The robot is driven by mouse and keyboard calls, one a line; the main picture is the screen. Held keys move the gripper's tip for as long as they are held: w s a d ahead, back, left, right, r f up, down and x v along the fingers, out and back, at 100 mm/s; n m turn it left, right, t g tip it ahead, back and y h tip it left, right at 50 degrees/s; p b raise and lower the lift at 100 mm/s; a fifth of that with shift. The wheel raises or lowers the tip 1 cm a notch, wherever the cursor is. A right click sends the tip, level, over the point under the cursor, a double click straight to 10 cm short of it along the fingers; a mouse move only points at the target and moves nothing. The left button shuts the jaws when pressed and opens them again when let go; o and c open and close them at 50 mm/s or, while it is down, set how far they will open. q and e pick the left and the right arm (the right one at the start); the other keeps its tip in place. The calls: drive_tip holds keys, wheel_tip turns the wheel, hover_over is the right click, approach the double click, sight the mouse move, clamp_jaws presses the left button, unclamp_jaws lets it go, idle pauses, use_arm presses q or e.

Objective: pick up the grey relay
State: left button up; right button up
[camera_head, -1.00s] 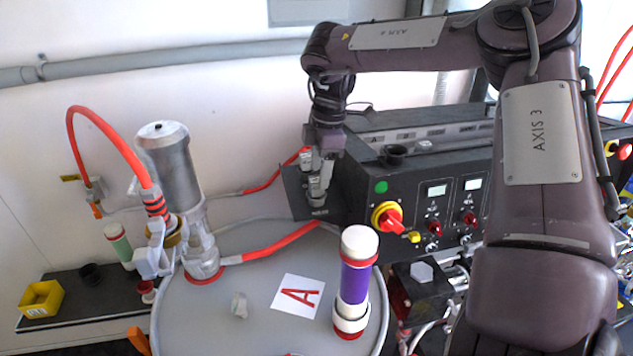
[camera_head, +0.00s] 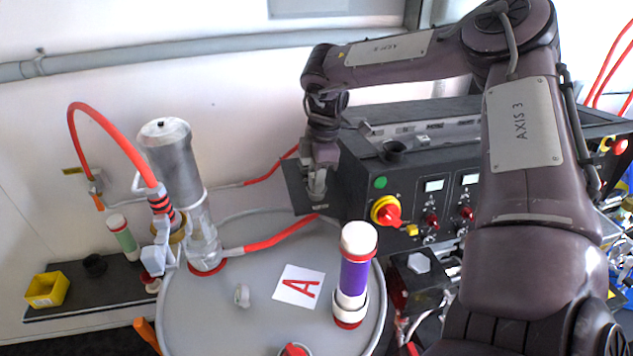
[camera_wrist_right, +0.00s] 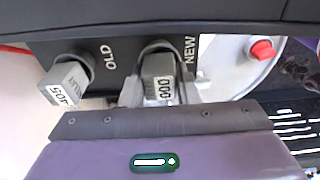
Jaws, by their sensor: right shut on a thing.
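In the wrist view a grey relay (camera_wrist_right: 157,78) with a label reading 000 stands at the NEW marking of a dark plate (camera_wrist_right: 108,72). My right gripper (camera_wrist_right: 158,92) has a finger on each side of this relay and is shut on it. A second grey relay (camera_wrist_right: 68,82), its label ending in 405, sits at the OLD marking, to the left and apart from the fingers. In the head view my right gripper (camera_head: 317,188) points down at the dark plate beside the control box, and its fingers mostly hide the relays. My left gripper is not in view.
The black control box (camera_head: 400,195) stands right beside my right gripper. In front is a grey drum lid (camera_head: 215,325) with a purple-banded cylinder (camera_head: 354,275) and a card marked A (camera_head: 299,287). A metal pump (camera_head: 175,165) with a red hose stands left. A yellow bin (camera_head: 45,290) is far left.

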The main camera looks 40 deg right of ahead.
drive_tip(key=shift+r+b, duration=0.3)
wheel_tip(320, 180, up, 8)
drive_tip(key=b, duration=0.3)
drive_tip(key=shift+f, duration=0.15)
wheel_tip(320, 180, up, 7)
drive_tip(key=p, duration=0.4)
drive_tip(key=shift+f+p, duration=0.15)
drive_tip(key=shift+p, duration=0.2)
